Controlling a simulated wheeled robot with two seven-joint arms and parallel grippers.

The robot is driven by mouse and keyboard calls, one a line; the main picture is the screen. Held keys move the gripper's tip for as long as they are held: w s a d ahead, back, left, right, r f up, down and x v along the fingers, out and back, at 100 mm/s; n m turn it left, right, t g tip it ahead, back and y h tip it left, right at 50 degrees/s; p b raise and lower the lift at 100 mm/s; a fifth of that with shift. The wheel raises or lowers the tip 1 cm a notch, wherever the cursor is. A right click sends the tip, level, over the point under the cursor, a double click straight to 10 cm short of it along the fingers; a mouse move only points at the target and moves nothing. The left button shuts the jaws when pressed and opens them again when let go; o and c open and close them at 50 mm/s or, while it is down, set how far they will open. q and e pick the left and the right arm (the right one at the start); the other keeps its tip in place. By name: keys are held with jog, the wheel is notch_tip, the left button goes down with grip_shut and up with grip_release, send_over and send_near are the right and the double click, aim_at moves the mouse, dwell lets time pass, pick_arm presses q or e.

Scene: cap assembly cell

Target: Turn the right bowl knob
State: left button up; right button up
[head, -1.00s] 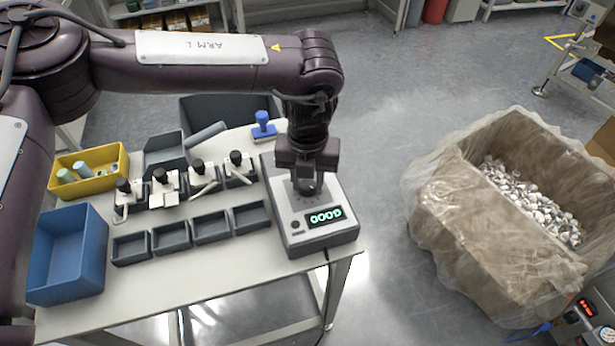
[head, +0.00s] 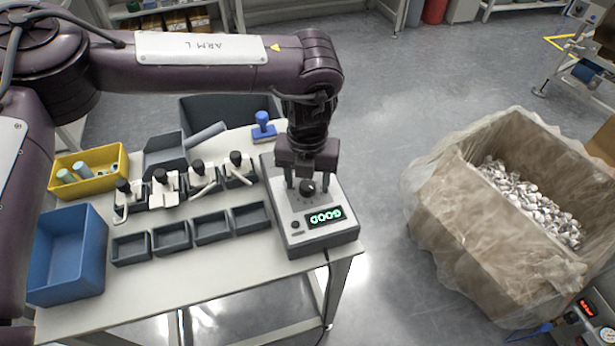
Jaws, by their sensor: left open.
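A dark round knob (head: 307,187) sits on top of a light grey box (head: 283,205) with a lit green display, at the right end of the table. My left gripper (head: 307,184) is pointing down over this box, with its fingers apart on either side of the knob. Whether a finger touches the knob cannot be told. Which knob belongs to the right bowl is not clear. My right gripper is not in view.
On the table (head: 180,278) are a blue bin (head: 93,250), a yellow bin (head: 118,180), several small grey trays (head: 212,228), several black-knobbed clamps (head: 160,188) and a blue stamp-like item (head: 264,127). A plastic-lined carton (head: 450,215) stands right. Floor between is clear.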

aim_at(308, 184)
pick_arm(q)
notch_tip(308, 184, up, 8)
jog(key=shift+f+b, duration=0.1)
jog(key=shift+b, duration=0.3)
dwell(0.4)
